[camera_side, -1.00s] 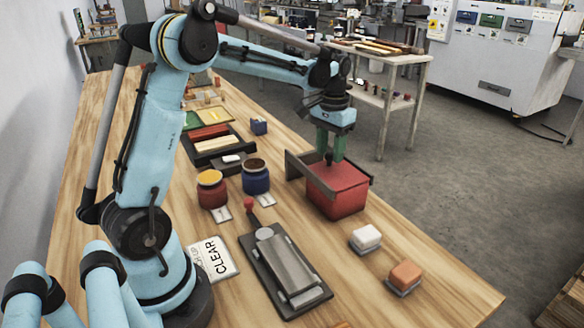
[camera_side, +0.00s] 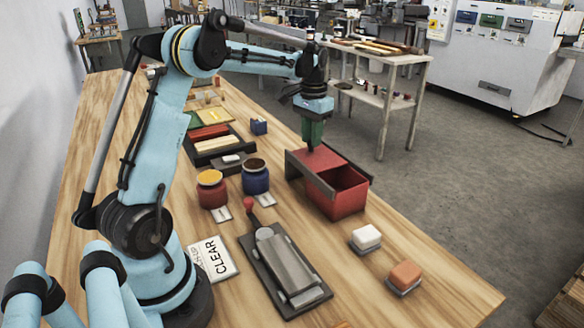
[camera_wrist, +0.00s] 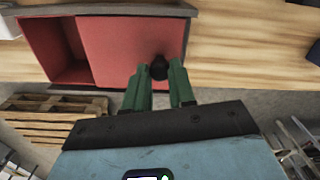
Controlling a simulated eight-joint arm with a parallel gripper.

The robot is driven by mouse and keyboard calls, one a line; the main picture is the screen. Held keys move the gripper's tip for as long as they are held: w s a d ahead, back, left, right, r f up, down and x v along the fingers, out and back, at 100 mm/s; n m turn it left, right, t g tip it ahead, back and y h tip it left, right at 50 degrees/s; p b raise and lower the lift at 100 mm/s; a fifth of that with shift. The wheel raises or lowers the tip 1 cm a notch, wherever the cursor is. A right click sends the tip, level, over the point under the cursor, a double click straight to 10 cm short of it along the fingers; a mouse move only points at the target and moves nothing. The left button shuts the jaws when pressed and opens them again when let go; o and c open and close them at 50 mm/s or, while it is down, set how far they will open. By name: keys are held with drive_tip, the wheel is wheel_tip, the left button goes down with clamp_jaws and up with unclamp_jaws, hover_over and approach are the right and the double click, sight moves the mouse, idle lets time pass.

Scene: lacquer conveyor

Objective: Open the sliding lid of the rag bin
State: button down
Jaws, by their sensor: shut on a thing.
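The red rag bin (camera_side: 340,201) stands near the right edge of the wooden table. Its red sliding lid (camera_side: 318,160) is drawn toward the far left end, with the near right part of the bin open and dark inside. In the wrist view the lid (camera_wrist: 115,45) covers the right part and the opening (camera_wrist: 63,50) shows at the left. My gripper (camera_side: 311,146) is over the lid with its green fingers pointing down. In the wrist view the gripper (camera_wrist: 160,80) is shut on the dark lid knob (camera_wrist: 159,68). The bin's inside is mostly hidden.
A blue jar (camera_side: 256,179) and a red jar (camera_side: 212,190) stand left of the bin. A white block (camera_side: 365,238) and an orange block (camera_side: 405,274) sit in front of it. A dark clamp-like device (camera_side: 285,265) lies nearer. Floor lies beyond the table edge.

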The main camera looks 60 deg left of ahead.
drive_tip(key=shift+a, duration=0.3)
drive_tip(key=c, duration=0.9)
unclamp_jaws()
drive_tip(key=shift+c, duration=0.2)
drive_tip(key=shift+r, duration=0.1)
wheel_tip(320, 180, up, 12)
